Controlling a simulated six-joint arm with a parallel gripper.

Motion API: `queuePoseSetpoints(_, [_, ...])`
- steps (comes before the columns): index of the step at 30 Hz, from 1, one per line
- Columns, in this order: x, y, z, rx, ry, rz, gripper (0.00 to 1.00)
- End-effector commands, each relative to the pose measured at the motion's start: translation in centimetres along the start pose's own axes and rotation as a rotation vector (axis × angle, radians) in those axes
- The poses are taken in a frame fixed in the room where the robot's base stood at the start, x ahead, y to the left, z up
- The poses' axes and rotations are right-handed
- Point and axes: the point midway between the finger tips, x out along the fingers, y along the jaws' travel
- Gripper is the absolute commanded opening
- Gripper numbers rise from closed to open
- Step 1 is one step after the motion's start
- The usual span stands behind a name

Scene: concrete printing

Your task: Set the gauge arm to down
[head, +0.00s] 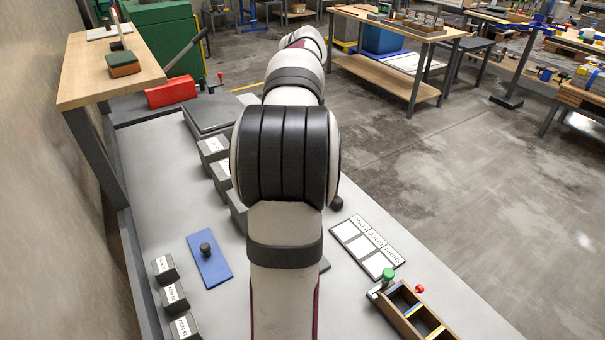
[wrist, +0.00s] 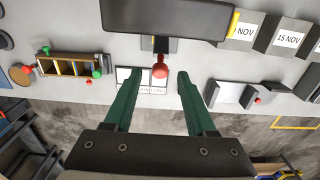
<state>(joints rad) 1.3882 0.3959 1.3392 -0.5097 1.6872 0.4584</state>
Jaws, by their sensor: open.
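What I take to be the gauge arm is a short lever with a red ball end (wrist: 160,71). It stands out from below a dark box-shaped body (wrist: 168,18) at the top of the wrist view. My gripper (wrist: 158,76) is open, with its two green fingers apart and nothing held. The red ball appears in the gap between the fingertips; I cannot tell whether it lies at their depth. Neither finger visibly touches it.
White label cards (head: 367,247) lie on the grey table (head: 170,210). A divided wooden box (head: 415,312) with green and red knobs stands front right. A blue plate with a black knob (head: 210,260) and several labelled grey blocks (head: 173,296) lie left. A wooden side table (head: 85,70) stands back left.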

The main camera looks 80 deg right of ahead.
Motion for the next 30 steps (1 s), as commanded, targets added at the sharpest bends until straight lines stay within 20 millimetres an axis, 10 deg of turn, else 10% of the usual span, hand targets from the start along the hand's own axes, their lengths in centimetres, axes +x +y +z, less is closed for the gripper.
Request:
queuePoseSetpoints(13, [1.8, 0.0, 0.0, -0.002, 0.002, 0.0, 0.56])
queuePoseSetpoints(22, [1.8, 0.0, -0.1, -0.002, 0.002, 0.001, 0.02])
queuePoseSetpoints(30, [1.8, 0.0, -0.1, -0.002, 0.002, 0.0, 0.0])
